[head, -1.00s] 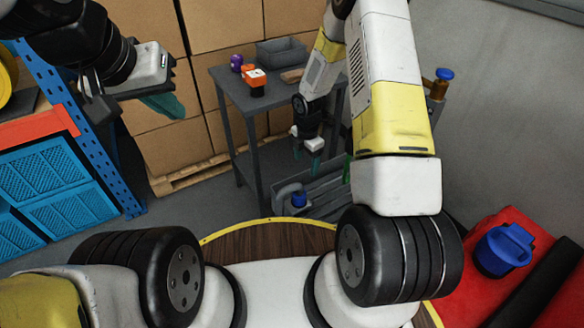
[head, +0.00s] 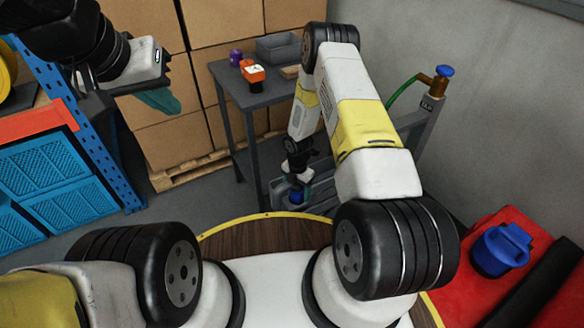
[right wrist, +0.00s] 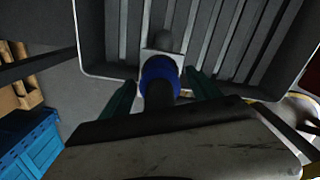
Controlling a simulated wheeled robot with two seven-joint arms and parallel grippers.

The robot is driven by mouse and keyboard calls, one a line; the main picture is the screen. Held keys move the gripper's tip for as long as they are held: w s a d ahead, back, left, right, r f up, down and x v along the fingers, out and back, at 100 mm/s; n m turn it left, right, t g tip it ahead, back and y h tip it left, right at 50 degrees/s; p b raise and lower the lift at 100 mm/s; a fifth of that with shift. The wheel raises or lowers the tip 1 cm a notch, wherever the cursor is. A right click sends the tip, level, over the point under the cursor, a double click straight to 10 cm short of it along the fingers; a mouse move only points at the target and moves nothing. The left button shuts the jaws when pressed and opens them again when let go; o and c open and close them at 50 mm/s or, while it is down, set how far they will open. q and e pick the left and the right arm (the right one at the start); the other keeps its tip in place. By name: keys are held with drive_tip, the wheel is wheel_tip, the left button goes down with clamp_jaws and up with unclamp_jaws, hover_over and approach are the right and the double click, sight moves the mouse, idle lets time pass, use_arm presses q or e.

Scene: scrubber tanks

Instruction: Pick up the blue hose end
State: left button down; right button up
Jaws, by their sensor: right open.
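The blue hose end (head: 297,194) sits low at the grey rack, just beyond the round wooden-topped base. In the right wrist view it is a blue collar (right wrist: 159,69) on a dark hose, in front of a grey ribbed tray. My right gripper (head: 301,184) is directly over it. In the right wrist view the green fingers of my right gripper (right wrist: 159,93) are apart, one on each side of the hose; whether they touch it I cannot tell. My left gripper (head: 160,100) is raised at the upper left, its fingers showing dark green; its opening is unclear.
A dark table (head: 262,95) behind carries an orange device, a purple item and a grey bin. A post with a blue-capped brass valve (head: 440,82) and green hose stands right. A blue jug (head: 500,249) sits on a red surface. Blue crates (head: 65,185) fill the left shelf.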

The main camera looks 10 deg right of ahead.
sight(296, 192)
clamp_jaws()
idle(0.3)
drive_tip(key=shift+r, duration=0.1)
drive_tip(key=shift+r, duration=0.3)
drive_tip(key=r, duration=0.2)
drive_tip(key=shift+s+a+r, duration=0.3)
drive_tip(key=shift+s+r, duration=0.1)
drive_tip(key=s+a+r, duration=0.2)
drive_tip(key=s+a, duration=0.1)
drive_tip(key=s, duration=0.3)
drive_tip(key=s+a+r, duration=0.2)
drive_tip(key=s+a, duration=0.2)
drive_tip(key=s, duration=0.3)
drive_tip(key=shift+a+r, duration=0.15)
drive_tip(key=shift+a, duration=0.1)
drive_tip(key=shift+a, duration=0.1)
